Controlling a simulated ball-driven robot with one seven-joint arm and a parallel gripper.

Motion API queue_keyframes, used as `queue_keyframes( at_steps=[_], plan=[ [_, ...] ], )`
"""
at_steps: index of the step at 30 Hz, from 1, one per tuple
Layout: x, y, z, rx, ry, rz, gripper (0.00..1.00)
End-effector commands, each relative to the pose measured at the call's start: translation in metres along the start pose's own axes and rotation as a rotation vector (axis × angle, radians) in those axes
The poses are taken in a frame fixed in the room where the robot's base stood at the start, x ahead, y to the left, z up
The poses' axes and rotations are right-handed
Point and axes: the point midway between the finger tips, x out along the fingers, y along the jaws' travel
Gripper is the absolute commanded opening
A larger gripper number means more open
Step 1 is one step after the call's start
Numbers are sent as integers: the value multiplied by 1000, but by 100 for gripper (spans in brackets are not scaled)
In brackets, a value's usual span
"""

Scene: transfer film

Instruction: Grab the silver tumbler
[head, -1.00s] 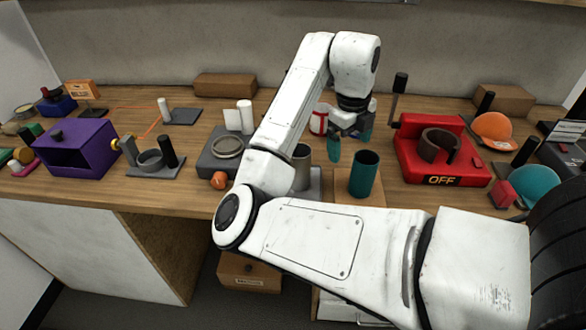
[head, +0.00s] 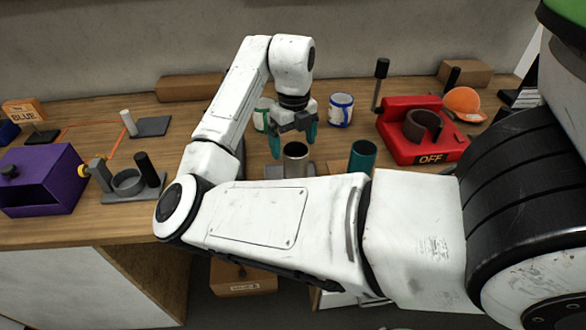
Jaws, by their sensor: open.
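The silver tumbler (head: 296,160) stands upright on the table near its front edge, partly hidden below by my arm. My gripper (head: 293,140), with teal fingertips, points down just above and behind the tumbler in the picture. Its fingers are spread apart, one to each side of the tumbler's line, with nothing between them. I cannot tell whether a finger touches the tumbler.
A teal tumbler (head: 362,157) stands close to the right. A blue-and-white mug (head: 341,109) and a green-and-white mug (head: 261,115) stand behind. A red device marked OFF (head: 404,152) is further right. A purple box (head: 62,170) is at the left.

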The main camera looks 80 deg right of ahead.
Motion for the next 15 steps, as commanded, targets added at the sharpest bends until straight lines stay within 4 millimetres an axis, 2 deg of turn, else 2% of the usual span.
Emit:
queue_keyframes(
  at_steps=[8, 15],
  plan=[
    [20, -2, -1, 0, 3, -1, 95],
    [53, -4, -2, -2, 1, -1, 95]
  ],
)
